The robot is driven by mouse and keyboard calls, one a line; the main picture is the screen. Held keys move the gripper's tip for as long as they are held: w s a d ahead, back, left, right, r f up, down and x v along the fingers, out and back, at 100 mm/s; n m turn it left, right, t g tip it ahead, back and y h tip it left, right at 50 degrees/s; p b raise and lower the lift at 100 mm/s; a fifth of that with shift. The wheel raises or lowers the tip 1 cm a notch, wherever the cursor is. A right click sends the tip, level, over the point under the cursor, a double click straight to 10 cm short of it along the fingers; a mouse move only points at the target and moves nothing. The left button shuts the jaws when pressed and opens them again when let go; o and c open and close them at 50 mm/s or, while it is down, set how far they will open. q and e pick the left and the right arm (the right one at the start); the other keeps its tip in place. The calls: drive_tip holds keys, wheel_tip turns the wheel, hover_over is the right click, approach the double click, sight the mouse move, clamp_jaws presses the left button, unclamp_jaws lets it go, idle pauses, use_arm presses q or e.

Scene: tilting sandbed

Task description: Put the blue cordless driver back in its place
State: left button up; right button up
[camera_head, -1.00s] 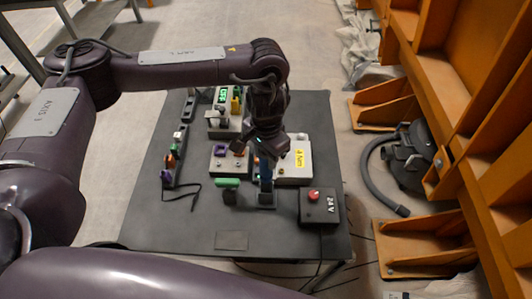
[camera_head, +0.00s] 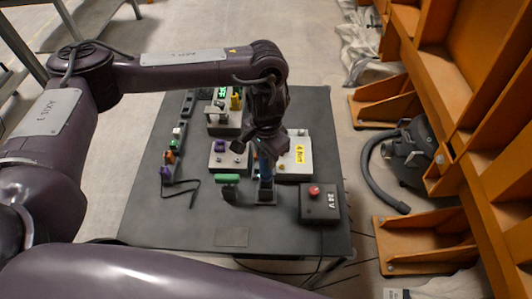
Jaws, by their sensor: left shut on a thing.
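The blue cordless driver (camera_head: 265,172) is upright over the dark holder (camera_head: 265,197) near the front middle of the table. My left gripper (camera_head: 263,150) comes down from above and is shut on the driver's upper part. The gripper and wrist hide the driver's top. The driver's lower end meets the holder, but I cannot tell how deep it sits. My right gripper does not show.
A green-handled tool (camera_head: 228,180) stands just left of the driver. A box with a red button (camera_head: 314,192) is at the right, and a pale box with a yellow label (camera_head: 298,158) is behind it.

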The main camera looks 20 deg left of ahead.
use_arm(q)
drive_tip(key=shift+f+b, duration=0.65)
drive_tip(key=shift+f, duration=1)
drive_tip(key=o, duration=1.6)
drive_tip(key=shift+f, duration=0.1)
wheel_tip(320, 180, up, 8)
drive_tip(key=p, duration=0.8)
drive_tip(key=shift+s, duration=0.1)
